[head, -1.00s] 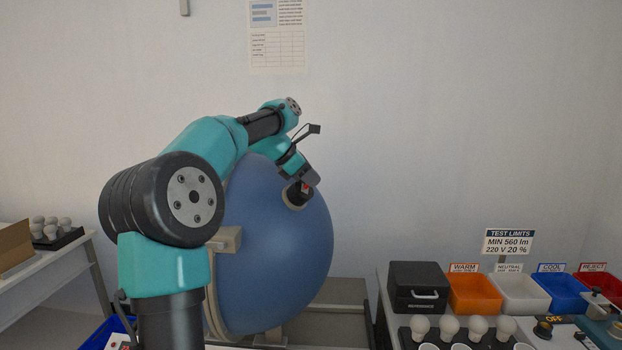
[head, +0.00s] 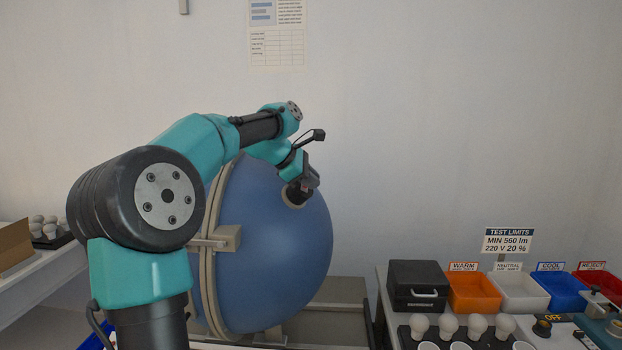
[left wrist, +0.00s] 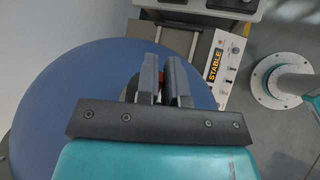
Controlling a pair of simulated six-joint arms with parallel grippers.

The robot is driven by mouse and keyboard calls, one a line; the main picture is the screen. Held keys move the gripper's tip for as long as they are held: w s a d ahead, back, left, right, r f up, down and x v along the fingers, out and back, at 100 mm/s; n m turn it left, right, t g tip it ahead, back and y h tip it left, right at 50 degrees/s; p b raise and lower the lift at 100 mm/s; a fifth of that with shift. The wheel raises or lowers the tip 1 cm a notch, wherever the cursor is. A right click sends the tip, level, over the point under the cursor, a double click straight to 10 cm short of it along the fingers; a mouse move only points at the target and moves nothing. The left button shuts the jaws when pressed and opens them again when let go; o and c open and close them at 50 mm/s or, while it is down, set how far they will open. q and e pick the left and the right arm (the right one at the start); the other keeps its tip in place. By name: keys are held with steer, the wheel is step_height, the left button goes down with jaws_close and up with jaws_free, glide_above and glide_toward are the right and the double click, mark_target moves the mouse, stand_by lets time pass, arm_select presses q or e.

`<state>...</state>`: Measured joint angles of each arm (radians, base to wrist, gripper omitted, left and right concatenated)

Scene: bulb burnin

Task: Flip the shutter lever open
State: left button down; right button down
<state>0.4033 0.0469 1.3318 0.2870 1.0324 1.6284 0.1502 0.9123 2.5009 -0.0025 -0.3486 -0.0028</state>
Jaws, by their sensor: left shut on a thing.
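My left gripper (head: 301,191) is at this port. My right gripper is in neither view.
A panel with a "STABLE" label (left wrist: 215,65) stands beside the sphere. On the right bench are a black case (head: 418,287), an orange bin (head: 474,293), a white bin (head: 521,293), a blue bin (head: 560,292) and several bulbs (head: 448,327).

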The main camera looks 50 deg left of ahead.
arm_select(q)
steer(key=shift+s+d+f+m+t+y, duration=0.15)
steer(key=shift+s+f+m+t, duration=0.1)
steer(key=shift+m, duration=0.9)
steer(key=shift+s+d+f+m+t+y, duration=0.1)
steer(key=shift+s+d+f+m+t, duration=0.15)
steer(key=shift+m, duration=0.85)
steer(key=shift+s+d+f+m+t+y, duration=0.15)
steer(key=shift+s+f+m+t, duration=0.15)
steer(key=shift+m, duration=0.85)
steer(key=c, duration=1.5)
jaws_free()
steer(key=shift+r, duration=0.1)
steer(key=v, duration=1.7)
steer(key=shift+s+a+r, duration=0.1)
steer(key=shift+s, duration=0.05)
